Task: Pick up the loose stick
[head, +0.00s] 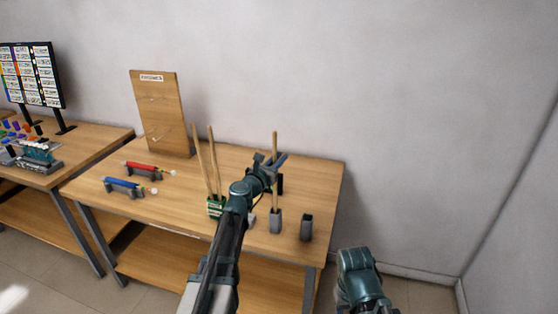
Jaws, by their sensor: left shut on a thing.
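A thin wooden stick (275,143) stands upright at a grey square holder (275,222) near the right front of the wooden table. My left gripper (273,162) reaches over the table and is shut on this stick, partway up it. The gripper and wrist hide part of the stick. Two more sticks (199,160) lean in a green holder (215,208) to the left of my left arm. My right arm shows at the lower right, beyond the table, but its fingertips are out of view.
A dark, seemingly empty holder (306,228) stands near the table's (320,180) right front. Red (141,166) and blue (123,184) tools rest on stands at the left. An upright wooden board (160,105) stands at the back.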

